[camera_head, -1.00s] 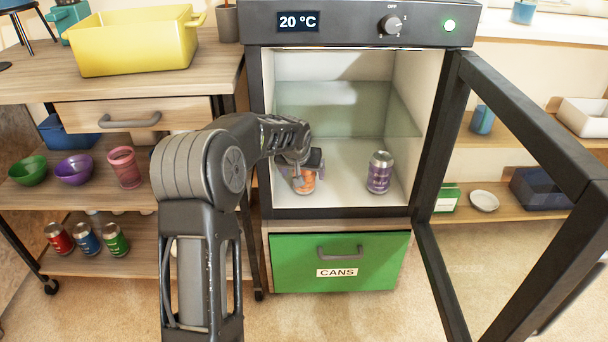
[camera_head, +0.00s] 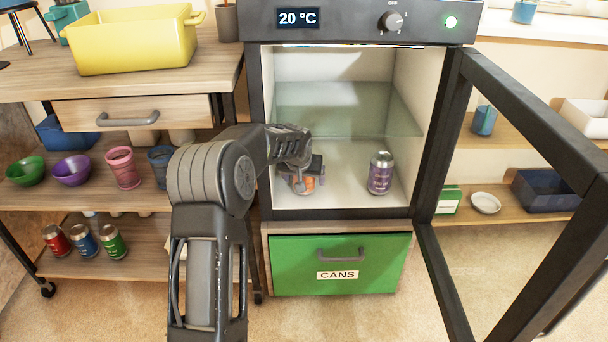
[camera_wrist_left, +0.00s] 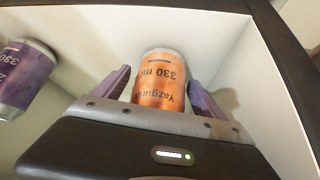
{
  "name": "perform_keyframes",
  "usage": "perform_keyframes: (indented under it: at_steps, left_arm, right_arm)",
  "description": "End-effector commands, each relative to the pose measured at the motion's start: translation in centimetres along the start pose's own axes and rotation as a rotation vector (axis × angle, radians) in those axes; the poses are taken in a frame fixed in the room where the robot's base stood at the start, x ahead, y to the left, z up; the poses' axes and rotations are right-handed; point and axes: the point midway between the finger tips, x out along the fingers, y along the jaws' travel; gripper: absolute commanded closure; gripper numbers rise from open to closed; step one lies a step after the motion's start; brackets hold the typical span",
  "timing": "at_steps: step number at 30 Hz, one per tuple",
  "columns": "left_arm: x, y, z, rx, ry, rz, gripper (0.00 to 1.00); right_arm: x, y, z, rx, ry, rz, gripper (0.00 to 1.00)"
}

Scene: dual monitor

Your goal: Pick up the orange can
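The orange can (camera_wrist_left: 160,85) stands inside the open cooler, near its left wall. In the head view only part of the orange can (camera_head: 309,183) shows, since my left gripper (camera_head: 304,180) covers much of it. In the left wrist view, my left gripper (camera_wrist_left: 157,92) has its two fingers open, one on each side of the orange can, with gaps visible between fingers and can. My right gripper is in neither view.
A purple can (camera_head: 381,173) stands to the right in the cooler (camera_head: 345,198). A glass shelf (camera_head: 345,110) is above. The cooler's door (camera_head: 530,130) is swung open to the right. A green drawer marked CANS (camera_head: 340,264) is below.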

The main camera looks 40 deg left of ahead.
Motion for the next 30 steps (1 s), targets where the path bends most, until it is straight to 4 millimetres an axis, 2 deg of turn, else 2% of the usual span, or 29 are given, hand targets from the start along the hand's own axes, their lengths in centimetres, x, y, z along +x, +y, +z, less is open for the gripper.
perform_keyframes:
  at_steps: [2,27,30]
  left_arm:
    - [-0.01,0.00,0.00,0.000,0.000,0.000,0.26]
    - [0.00,-0.01,0.00,0.000,0.000,0.000,0.95]
    - [-0.08,0.00,-0.12,0.000,0.003,0.000,1.00]
  right_arm:
    - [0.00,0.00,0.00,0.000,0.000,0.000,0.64]
    - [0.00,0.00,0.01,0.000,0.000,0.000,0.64]
    - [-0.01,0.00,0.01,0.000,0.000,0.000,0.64]
